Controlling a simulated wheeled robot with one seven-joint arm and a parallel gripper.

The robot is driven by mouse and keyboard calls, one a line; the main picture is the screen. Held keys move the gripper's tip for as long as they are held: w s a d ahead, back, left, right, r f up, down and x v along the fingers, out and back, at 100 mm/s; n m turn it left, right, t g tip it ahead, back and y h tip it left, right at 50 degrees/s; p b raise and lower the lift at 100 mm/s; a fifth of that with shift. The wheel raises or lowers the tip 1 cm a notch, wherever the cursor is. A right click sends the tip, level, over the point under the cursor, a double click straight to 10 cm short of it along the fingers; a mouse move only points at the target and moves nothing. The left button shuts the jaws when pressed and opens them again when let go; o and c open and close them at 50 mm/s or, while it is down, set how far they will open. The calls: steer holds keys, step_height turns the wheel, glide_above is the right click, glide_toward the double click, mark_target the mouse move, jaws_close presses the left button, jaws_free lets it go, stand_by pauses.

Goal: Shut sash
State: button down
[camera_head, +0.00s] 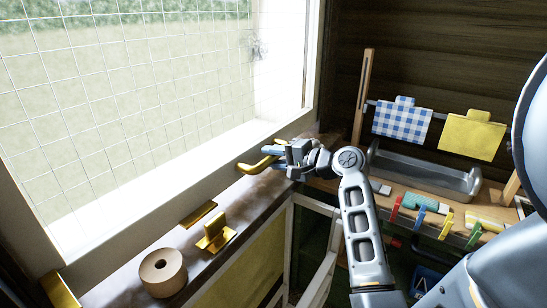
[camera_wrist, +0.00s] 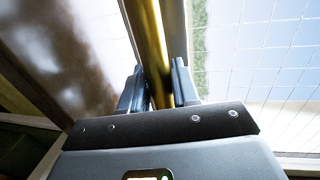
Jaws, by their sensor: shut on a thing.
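The sash (camera_head: 125,105) is a large pale-framed window pane with wire mesh glass at the left in the head view. Its mesh pane also shows at the right of the wrist view (camera_wrist: 250,50). A brass-yellow handle (camera_head: 250,168) sits low at the right end of the sash's bottom rail. My gripper (camera_head: 277,149) is shut on the handle, with one finger on each side of the bar in the wrist view (camera_wrist: 152,40). The part of the handle between the fingers is partly hidden. I cannot tell how far the sash stands from its frame.
On the sill below are a tape roll (camera_head: 162,272), a brass catch (camera_head: 214,233) and a flat brass plate (camera_head: 199,213). At the right, a bench (camera_head: 405,200) holds a grey tray (camera_head: 425,172) and coloured pegs. A blue checked cloth (camera_head: 402,122) and a yellow cloth (camera_head: 471,136) hang above.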

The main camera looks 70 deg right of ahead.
mark_target(274, 184)
steer(key=shift+s+f+b, duration=0.1)
steer(key=shift+f+b, duration=1.1)
steer(key=shift+f, duration=1.25)
steer(key=c, duration=1)
jaws_free()
steer(key=shift+c, duration=0.2)
steer(key=shift+o, duration=0.4)
steer(key=shift+r, duration=0.1)
steer(key=v, duration=0.7)
steer(key=shift+s+b, duration=0.35)
steer(key=shift+b, duration=0.1)
steer(key=shift+a+r, duration=0.1)
steer(key=shift+a, duration=0.05)
